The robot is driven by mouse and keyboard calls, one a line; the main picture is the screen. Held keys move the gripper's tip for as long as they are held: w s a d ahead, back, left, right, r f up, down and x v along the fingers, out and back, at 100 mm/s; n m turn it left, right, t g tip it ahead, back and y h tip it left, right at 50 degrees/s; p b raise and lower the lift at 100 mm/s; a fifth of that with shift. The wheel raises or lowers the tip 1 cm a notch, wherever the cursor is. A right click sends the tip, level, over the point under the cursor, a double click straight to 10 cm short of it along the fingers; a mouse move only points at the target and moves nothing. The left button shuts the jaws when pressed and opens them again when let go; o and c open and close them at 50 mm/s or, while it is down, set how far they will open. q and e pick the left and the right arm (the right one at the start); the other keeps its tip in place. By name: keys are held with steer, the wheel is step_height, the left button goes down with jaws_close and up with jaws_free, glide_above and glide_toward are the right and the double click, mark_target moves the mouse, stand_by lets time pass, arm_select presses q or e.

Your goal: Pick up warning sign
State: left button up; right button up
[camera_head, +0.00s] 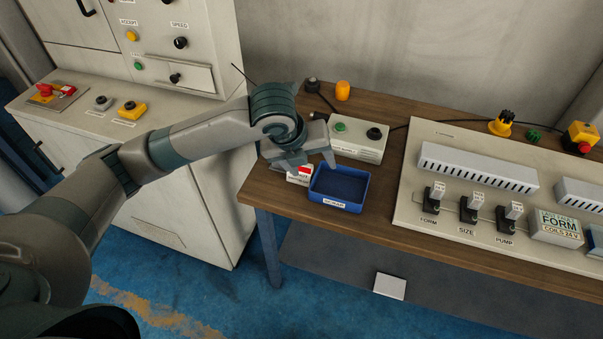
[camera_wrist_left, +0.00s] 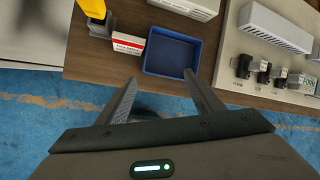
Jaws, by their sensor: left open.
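The warning sign (camera_head: 302,173) is a small white block with a red band, standing near the front edge of the wooden table, just left of the blue tray. In the left wrist view the sign (camera_wrist_left: 129,43) shows its red and white lettered face. My left gripper (camera_head: 310,162) is above the sign and partly hides it in the head view. In the left wrist view the gripper (camera_wrist_left: 160,78) is open and empty, its fingers spread, with the sign beyond the left fingertip. The right gripper is not in view.
The blue tray (camera_head: 356,205) sits right of the sign and looks empty. A grey control box (camera_head: 360,150) stands behind it. A yellow object (camera_wrist_left: 92,8) stands left of the sign in the wrist view. A large switch panel (camera_head: 407,205) fills the table's right.

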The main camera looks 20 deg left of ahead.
arm_select(q)
steer(key=w+a+r+m+y, duration=0.2)
steer(key=a+r+m, duration=0.2)
steer(key=a+r, duration=0.1)
steer(key=shift+a+r, duration=0.3)
steer(key=shift+r, duration=0.35)
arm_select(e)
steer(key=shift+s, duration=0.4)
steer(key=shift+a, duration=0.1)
arm_select(q)
steer(key=shift+f, duration=0.1)
steer(key=p+x, duration=0.3)
steer(key=x, duration=0.9)
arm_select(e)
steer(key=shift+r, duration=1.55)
